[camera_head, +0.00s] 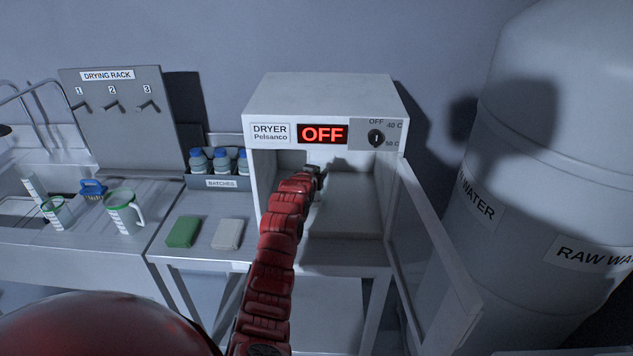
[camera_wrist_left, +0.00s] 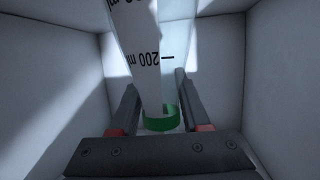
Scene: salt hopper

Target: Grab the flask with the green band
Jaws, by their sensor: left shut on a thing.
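The flask with the green band (camera_wrist_left: 148,55) stands out in the left wrist view, clear with a white strip and an upside-down "200 ml" mark. Its green band (camera_wrist_left: 163,121) is near the gripper's palm. My left gripper (camera_wrist_left: 156,88) is shut on the flask, one finger on each side of it. In the head view my red left arm reaches into the open dryer (camera_head: 325,95), and the left gripper (camera_head: 313,172) is inside its chamber. The flask cannot be made out there, hidden by the arm and shadow. My right gripper is not in view.
The dryer door (camera_head: 432,250) is swung open to the right, and the display reads OFF. A batches bin (camera_head: 221,183) with blue-capped bottles, a green sponge (camera_head: 183,232) and a pale block (camera_head: 228,234) are left of the dryer. A big raw water tank (camera_head: 550,150) stands at right.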

